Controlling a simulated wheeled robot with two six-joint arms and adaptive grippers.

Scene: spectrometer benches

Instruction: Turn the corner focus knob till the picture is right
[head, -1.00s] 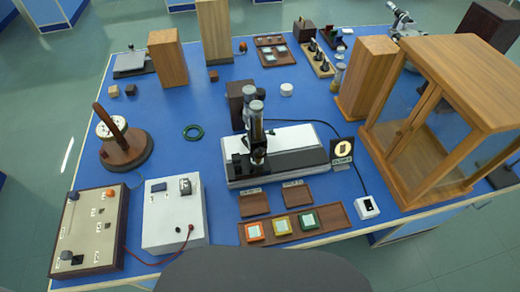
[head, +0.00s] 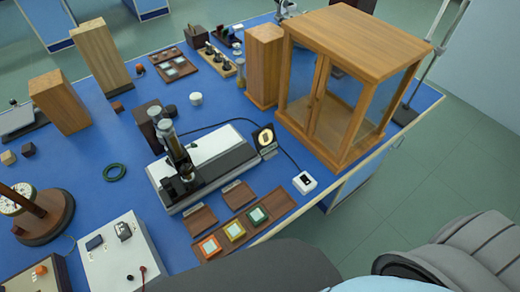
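A bench instrument with a white and dark base (head: 225,152) and an upright silver-and-black tube (head: 176,148) stands mid-table. A small black panel with a glowing round picture (head: 265,138) stands at its right end; the picture's detail is too small to read. I cannot single out the corner focus knob; small dark parts at the foot of the tube are too small to tell apart. Neither of my grippers is in view; only grey parts of my own body show along the bottom and lower right.
A tray (head: 223,222) with orange, yellow and green framed squares lies in front of the instrument. A small white box (head: 304,182) with a cable sits to its right. A glass-sided wooden cabinet (head: 350,42) fills the right.

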